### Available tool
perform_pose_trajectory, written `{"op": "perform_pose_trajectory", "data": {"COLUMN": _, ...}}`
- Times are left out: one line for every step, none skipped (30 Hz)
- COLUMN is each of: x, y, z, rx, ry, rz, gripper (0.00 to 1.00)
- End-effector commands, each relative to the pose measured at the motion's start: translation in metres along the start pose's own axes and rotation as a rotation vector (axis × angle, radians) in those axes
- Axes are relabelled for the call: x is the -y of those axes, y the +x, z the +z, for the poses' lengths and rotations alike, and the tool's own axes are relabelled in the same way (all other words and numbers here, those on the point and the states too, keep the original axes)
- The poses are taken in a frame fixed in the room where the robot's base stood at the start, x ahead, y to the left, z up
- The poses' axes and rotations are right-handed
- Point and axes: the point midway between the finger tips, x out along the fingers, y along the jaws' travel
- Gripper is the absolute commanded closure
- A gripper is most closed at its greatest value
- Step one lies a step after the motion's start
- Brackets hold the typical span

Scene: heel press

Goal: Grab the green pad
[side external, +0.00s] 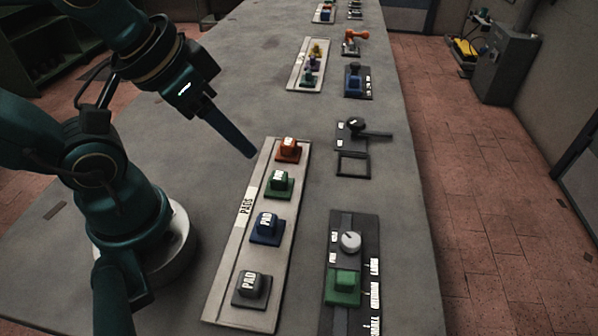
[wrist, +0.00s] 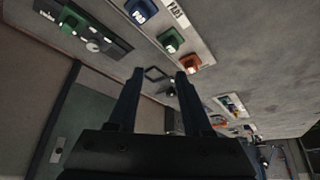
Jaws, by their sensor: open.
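The green pad (side external: 279,183) stands on a grey tray (side external: 272,214) labelled "PADS", between an orange pad (side external: 288,150) and a blue pad (side external: 266,227). A grey pad (side external: 251,287) stands at the near end. The green pad also shows in the wrist view (wrist: 171,41), beyond the fingertips. My gripper (wrist: 159,73) is open with nothing between its fingers. In the side view my gripper (side external: 250,153) is raised to the left of the orange pad, apart from every pad.
Right of the tray are a panel with a dial (side external: 350,242) and another green block (side external: 343,287), an empty square frame (side external: 353,165), and a black-handled fixture (side external: 366,132). More small fixtures (side external: 309,64) stand farther back. The tabletop (side external: 190,285) left of the tray is bare.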

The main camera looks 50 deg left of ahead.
Motion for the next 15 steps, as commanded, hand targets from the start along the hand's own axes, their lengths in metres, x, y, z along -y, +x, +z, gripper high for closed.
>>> {"op": "perform_pose_trajectory", "data": {"x": 0.0000, "y": 0.0000, "z": 0.0000, "rx": 0.000, "ry": 0.000, "rz": 0.000, "gripper": 0.50}}
{"op": "perform_pose_trajectory", "data": {"x": 0.0000, "y": 0.0000, "z": 0.0000, "rx": 0.000, "ry": 0.000, "rz": 0.000, "gripper": 0.50}}
{"op": "perform_pose_trajectory", "data": {"x": 0.0000, "y": 0.0000, "z": 0.0000, "rx": 0.000, "ry": 0.000, "rz": 0.000, "gripper": 0.50}}
{"op": "perform_pose_trajectory", "data": {"x": 0.0000, "y": 0.0000, "z": 0.0000, "rx": 0.000, "ry": 0.000, "rz": 0.000, "gripper": 0.50}}
{"op": "perform_pose_trajectory", "data": {"x": 0.0000, "y": 0.0000, "z": 0.0000, "rx": 0.000, "ry": 0.000, "rz": 0.000, "gripper": 0.50}}
{"op": "perform_pose_trajectory", "data": {"x": 0.0000, "y": 0.0000, "z": 0.0000, "rx": 0.000, "ry": 0.000, "rz": 0.000, "gripper": 0.35}}
{"op": "perform_pose_trajectory", "data": {"x": 0.0000, "y": 0.0000, "z": 0.0000, "rx": 0.000, "ry": 0.000, "rz": 0.000, "gripper": 0.23}}
{"op": "perform_pose_trajectory", "data": {"x": 0.0000, "y": 0.0000, "z": 0.0000, "rx": 0.000, "ry": 0.000, "rz": 0.000, "gripper": 0.17}}
{"op": "perform_pose_trajectory", "data": {"x": 0.0000, "y": 0.0000, "z": 0.0000, "rx": 0.000, "ry": 0.000, "rz": 0.000, "gripper": 0.17}}
{"op": "perform_pose_trajectory", "data": {"x": 0.0000, "y": 0.0000, "z": 0.0000, "rx": 0.000, "ry": 0.000, "rz": 0.000, "gripper": 0.17}}
{"op": "perform_pose_trajectory", "data": {"x": 0.0000, "y": 0.0000, "z": 0.0000, "rx": 0.000, "ry": 0.000, "rz": 0.000, "gripper": 0.17}}
{"op": "perform_pose_trajectory", "data": {"x": 0.0000, "y": 0.0000, "z": 0.0000, "rx": 0.000, "ry": 0.000, "rz": 0.000, "gripper": 0.17}}
{"op": "perform_pose_trajectory", "data": {"x": 0.0000, "y": 0.0000, "z": 0.0000, "rx": 0.000, "ry": 0.000, "rz": 0.000, "gripper": 0.17}}
{"op": "perform_pose_trajectory", "data": {"x": 0.0000, "y": 0.0000, "z": 0.0000, "rx": 0.000, "ry": 0.000, "rz": 0.000, "gripper": 0.17}}
{"op": "perform_pose_trajectory", "data": {"x": 0.0000, "y": 0.0000, "z": 0.0000, "rx": 0.000, "ry": 0.000, "rz": 0.000, "gripper": 0.17}}
